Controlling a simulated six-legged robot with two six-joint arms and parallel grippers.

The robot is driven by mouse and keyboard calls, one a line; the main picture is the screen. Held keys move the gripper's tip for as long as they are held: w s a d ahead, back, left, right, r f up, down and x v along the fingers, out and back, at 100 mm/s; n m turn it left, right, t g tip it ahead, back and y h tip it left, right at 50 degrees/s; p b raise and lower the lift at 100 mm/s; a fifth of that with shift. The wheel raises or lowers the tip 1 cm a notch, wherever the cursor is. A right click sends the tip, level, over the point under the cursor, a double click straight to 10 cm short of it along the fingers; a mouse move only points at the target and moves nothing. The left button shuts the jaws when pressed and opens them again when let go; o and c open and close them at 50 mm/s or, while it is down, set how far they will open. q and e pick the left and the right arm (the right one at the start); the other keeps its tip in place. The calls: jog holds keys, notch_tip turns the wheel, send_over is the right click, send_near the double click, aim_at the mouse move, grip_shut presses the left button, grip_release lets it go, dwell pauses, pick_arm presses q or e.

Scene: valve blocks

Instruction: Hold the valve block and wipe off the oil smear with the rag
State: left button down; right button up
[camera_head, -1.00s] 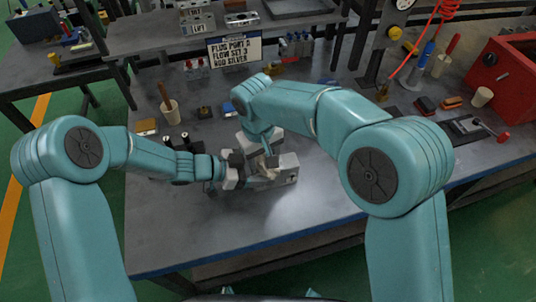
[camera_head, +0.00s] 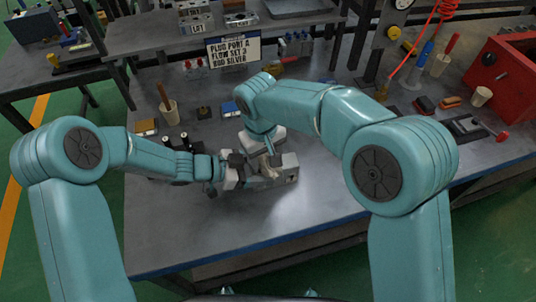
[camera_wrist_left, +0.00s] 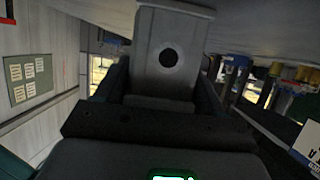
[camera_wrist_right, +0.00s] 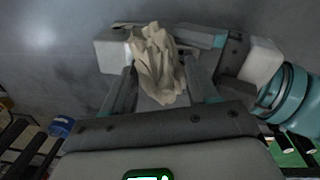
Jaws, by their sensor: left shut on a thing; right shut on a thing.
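The valve block (camera_head: 288,170) is a pale grey metal block on the workbench. It also shows in the left wrist view (camera_wrist_left: 170,55), with a round dark port in its face. My left gripper (camera_head: 238,175) is shut on its left end. The rag (camera_wrist_right: 158,62) is a crumpled beige cloth between the fingers of my right gripper (camera_wrist_right: 162,88), which is shut on it. In the right wrist view the rag lies over the block's middle; in the head view it is a small beige patch (camera_head: 270,158). The oil smear is not visible; the rag and gripper cover part of the block.
A sign (camera_head: 234,51) stands behind the block. A cup with a red-handled tool (camera_head: 169,112) stands at the left back. A red toolbox (camera_head: 505,75) and a small cup (camera_head: 481,96) are at the right. The bench front (camera_head: 220,240) is clear.

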jog(key=shift+r, duration=3.55)
pick_arm(q)
jog(key=shift+c, duration=0.2)
grip_release()
jog(key=v, duration=1.2)
